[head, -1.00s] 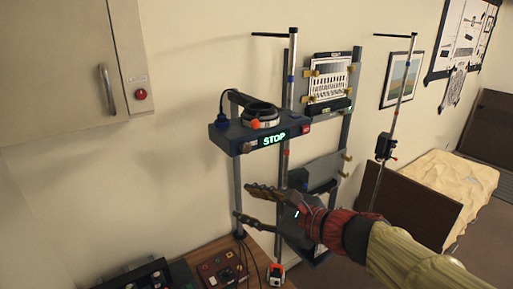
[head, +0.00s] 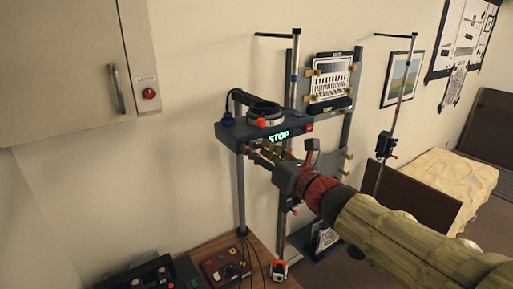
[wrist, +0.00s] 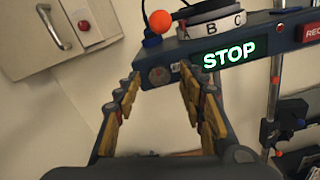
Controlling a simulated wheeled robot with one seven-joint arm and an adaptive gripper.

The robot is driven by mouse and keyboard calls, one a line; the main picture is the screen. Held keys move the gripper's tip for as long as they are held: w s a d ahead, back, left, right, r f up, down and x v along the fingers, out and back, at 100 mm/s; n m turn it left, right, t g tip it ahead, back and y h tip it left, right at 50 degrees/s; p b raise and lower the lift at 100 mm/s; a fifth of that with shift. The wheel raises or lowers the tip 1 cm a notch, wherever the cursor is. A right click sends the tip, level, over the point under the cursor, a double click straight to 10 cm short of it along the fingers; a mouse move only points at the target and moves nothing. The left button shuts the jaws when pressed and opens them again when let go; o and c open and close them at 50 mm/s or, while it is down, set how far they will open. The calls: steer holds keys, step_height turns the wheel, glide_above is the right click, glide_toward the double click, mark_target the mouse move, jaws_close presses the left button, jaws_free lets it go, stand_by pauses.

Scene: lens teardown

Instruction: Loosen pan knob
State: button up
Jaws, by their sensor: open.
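A dark head unit (head: 222,133) with a lit green STOP display stands on posts by the wall. A round greyish knob (wrist: 160,75) is on its front face, left of the display. A blue knob (wrist: 152,40) and an orange ball knob (wrist: 158,19) sit above it; both also show in the head view. No readable label tells which one is the pan knob. My gripper (wrist: 160,84) is open and points at the unit's front. In the wrist view the greyish knob appears between its fingertips; contact cannot be told. My gripper (head: 265,152) hides this knob in the head view.
A lens ring marked B C (wrist: 215,20) sits on top of the unit. A vertical pole (head: 292,75) and a panel with a striped chart (head: 331,86) stand to the right. A cabinet (head: 65,60) hangs at left. Control boxes (head: 222,268) sit on the bench below.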

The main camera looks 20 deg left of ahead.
steer(key=shift+w+a, duration=0.35)
steer(key=shift+a, duration=0.1)
jaws_close()
stand_by(0.3)
